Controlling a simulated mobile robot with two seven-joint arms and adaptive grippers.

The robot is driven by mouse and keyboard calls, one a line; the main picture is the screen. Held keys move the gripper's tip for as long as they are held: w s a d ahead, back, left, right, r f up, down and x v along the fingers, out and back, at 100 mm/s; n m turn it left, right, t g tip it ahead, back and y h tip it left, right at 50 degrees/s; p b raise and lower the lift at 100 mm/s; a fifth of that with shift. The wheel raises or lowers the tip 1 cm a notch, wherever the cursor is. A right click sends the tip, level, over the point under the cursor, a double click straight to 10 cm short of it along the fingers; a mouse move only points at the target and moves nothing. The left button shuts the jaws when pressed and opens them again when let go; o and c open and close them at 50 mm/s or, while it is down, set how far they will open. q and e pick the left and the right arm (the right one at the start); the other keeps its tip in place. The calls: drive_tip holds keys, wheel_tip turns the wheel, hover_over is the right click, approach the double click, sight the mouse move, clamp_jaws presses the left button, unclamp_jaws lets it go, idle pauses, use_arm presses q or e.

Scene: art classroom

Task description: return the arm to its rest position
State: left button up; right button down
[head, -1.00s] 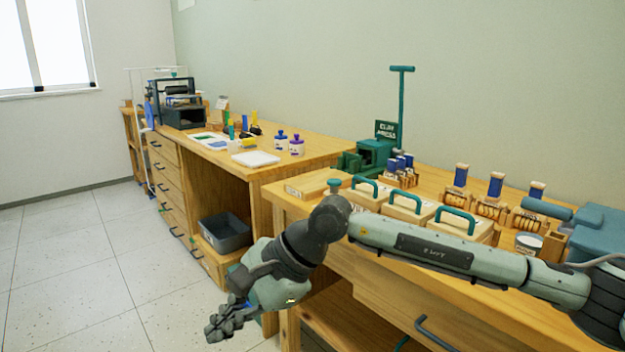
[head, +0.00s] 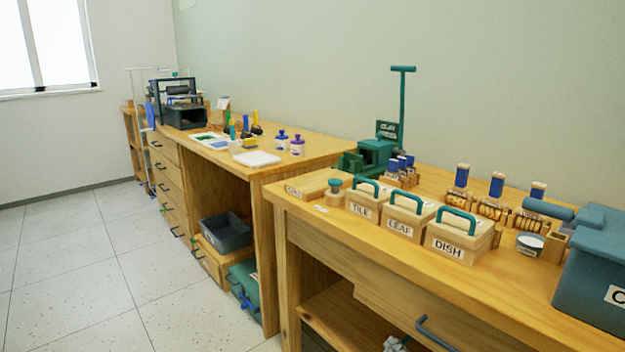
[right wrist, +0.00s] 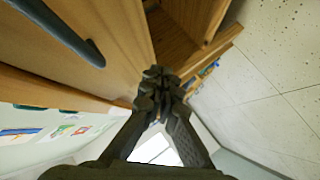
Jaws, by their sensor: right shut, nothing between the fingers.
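My right gripper (head: 396,344) barely shows at the bottom edge of the head view, low in front of the near workbench (head: 300,215). In the right wrist view its dark fingers (right wrist: 160,88) are closed together with nothing between them. Most of my right arm is out of the head view. My left gripper is not in view.
On the near workbench stand boxes labelled TILE (head: 362,205), LEAF (head: 405,222) and DISH (head: 455,240), a green clay press (head: 375,155) and a blue-grey bin (head: 595,285). A drawer handle (head: 436,333) sticks out in front. The floor (head: 75,270) at left is clear.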

drive_tip(key=s+d+f+m+g, duration=0.4)
drive_tip(key=s+f, duration=0.6)
drive_tip(key=s, duration=0.3)
drive_tip(key=s+d+f+m+g+h, duration=0.1)
drive_tip(key=s+d+f+m+g, duration=0.3)
drive_tip(key=s+f, duration=0.6)
drive_tip(key=s+d+g, duration=0.2)
drive_tip(key=s, duration=0.1)
drive_tip(key=shift+s+d+f, duration=0.15)
drive_tip(key=shift+d, duration=0.15)
